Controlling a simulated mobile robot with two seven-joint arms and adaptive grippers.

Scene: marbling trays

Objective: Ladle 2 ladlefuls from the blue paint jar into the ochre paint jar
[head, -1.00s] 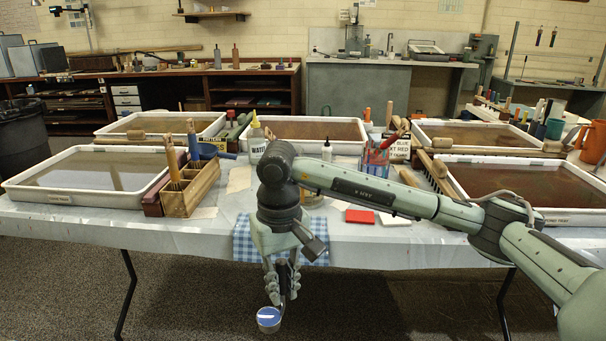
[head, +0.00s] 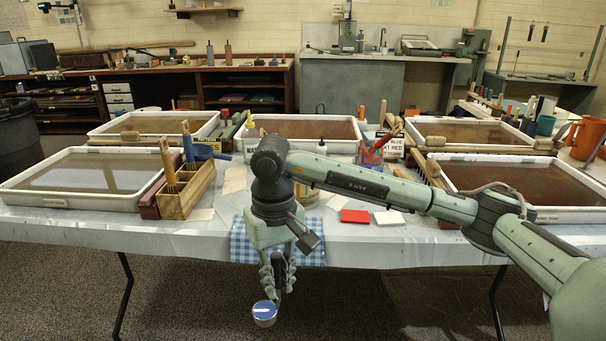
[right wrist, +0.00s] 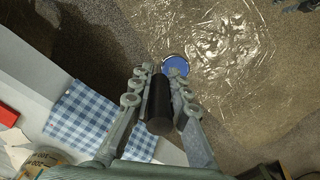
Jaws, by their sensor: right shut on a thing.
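My right gripper (head: 277,284) is shut on the dark handle of a ladle, in front of the table's near edge and above the floor. The ladle's round metal bowl (head: 265,313) hangs below the fingers and shows blue inside. In the right wrist view, the black ladle handle (right wrist: 160,104) is between the two fingers, and the blue-filled bowl (right wrist: 175,66) shows beyond them. A jar (head: 307,196) stands behind my right arm, mostly hidden, and I cannot tell its paint colour. I cannot make out the blue and ochre jars separately. My left gripper is not in view.
A blue-checked cloth (head: 240,246) hangs over the table's front edge. Red (head: 355,216) and white (head: 389,218) blocks lie to the right. A wooden brush box (head: 186,194) stands left. Several white-rimmed trays, including one at the left (head: 85,203), fill the table. The floor in front is open.

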